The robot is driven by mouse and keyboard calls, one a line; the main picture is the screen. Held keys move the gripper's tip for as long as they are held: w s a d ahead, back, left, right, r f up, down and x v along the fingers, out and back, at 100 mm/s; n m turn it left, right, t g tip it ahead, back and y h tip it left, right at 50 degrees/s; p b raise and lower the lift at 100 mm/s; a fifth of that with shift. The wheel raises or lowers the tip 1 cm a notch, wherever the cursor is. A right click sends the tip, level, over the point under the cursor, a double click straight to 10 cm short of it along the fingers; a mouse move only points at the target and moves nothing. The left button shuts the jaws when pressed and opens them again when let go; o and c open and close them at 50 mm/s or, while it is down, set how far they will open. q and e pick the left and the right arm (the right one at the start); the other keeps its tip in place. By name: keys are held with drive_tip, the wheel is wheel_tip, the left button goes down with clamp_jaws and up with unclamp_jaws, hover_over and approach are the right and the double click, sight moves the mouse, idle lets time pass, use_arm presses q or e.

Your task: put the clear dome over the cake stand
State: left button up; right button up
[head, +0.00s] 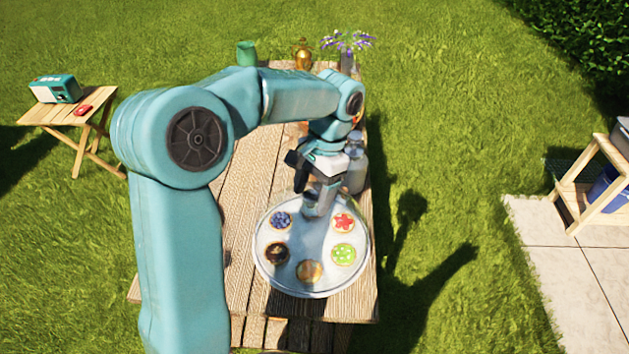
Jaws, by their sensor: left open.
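The cake stand (262,262) is a round pale plate near the front end of the wooden table. Several small tarts sit in a ring on it, among them a blueberry one (281,220), a red one (344,222) and a green one (344,254). A clear sheen and a bright rim lie over the plate; I cannot tell for sure whether this is the clear dome. My left gripper (317,207) is open and points down over the far middle of the plate. It hides what lies right beneath it. My right gripper is out of view.
A clear bottle or jar (355,168) stands just behind the stand at the table's right edge. A green cup (246,53), a copper pot (302,55) and a vase of purple flowers (347,62) stand at the far end. My left arm hides much of the table's left side.

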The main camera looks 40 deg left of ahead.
use_arm(q)
drive_tip(key=p+v, duration=0.2)
drive_tip(key=v, duration=1.4)
drive_tip(key=shift+r+p, duration=0.2)
drive_tip(key=shift+p, duration=0.15)
drive_tip(key=shift+s+d, duration=0.1)
drive_tip(key=shift+s, duration=0.05)
